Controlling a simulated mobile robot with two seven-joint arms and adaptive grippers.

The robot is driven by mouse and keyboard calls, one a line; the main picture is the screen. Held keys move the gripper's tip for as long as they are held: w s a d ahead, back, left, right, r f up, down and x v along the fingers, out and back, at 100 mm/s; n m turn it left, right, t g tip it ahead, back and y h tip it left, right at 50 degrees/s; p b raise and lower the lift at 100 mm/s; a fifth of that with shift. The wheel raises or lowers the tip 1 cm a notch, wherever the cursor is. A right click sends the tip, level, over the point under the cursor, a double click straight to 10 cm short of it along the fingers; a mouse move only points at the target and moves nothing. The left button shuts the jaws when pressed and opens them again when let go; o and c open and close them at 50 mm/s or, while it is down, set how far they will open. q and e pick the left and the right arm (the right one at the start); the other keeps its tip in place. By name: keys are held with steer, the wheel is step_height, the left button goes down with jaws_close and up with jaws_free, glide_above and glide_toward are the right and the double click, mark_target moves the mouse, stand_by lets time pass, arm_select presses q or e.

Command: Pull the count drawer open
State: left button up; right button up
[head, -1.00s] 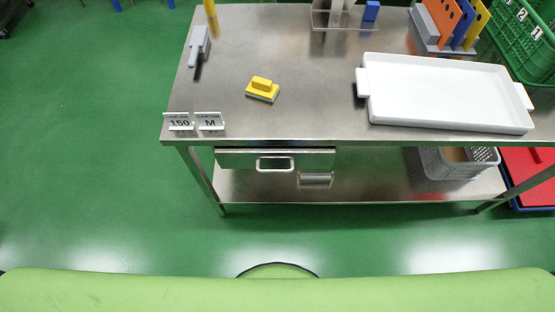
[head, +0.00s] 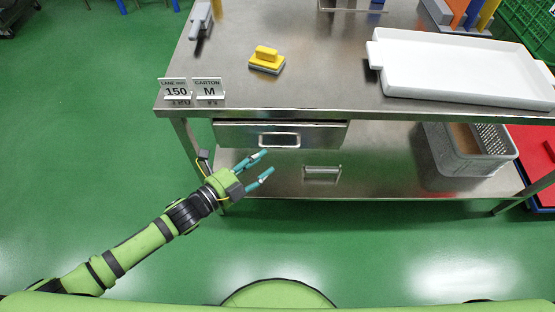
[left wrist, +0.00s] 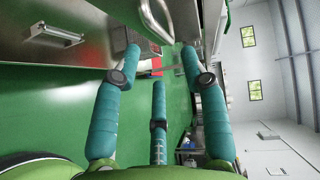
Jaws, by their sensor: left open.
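The count drawer (head: 235,134) is a steel drawer under the left front of the table top; it looks shut. Its pale loop handle (head: 279,140) is on its front. My left gripper (head: 268,162), with teal fingers, is open and empty just below and in front of that handle, apart from it. In the left wrist view the handle (left wrist: 156,24) shows beyond the spread fingers (left wrist: 161,60), near the top. My right gripper is not in view.
A second bar handle shape (head: 322,173) shows lower down; whether it is a reflection is unclear. A grey basket (head: 466,155) stands on the lower shelf. Floor in front is clear.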

arm_select(q)
steer(key=r+x, duration=0.1)
steer(key=x, duration=0.6)
steer(key=shift+f, duration=0.45)
jaws_close()
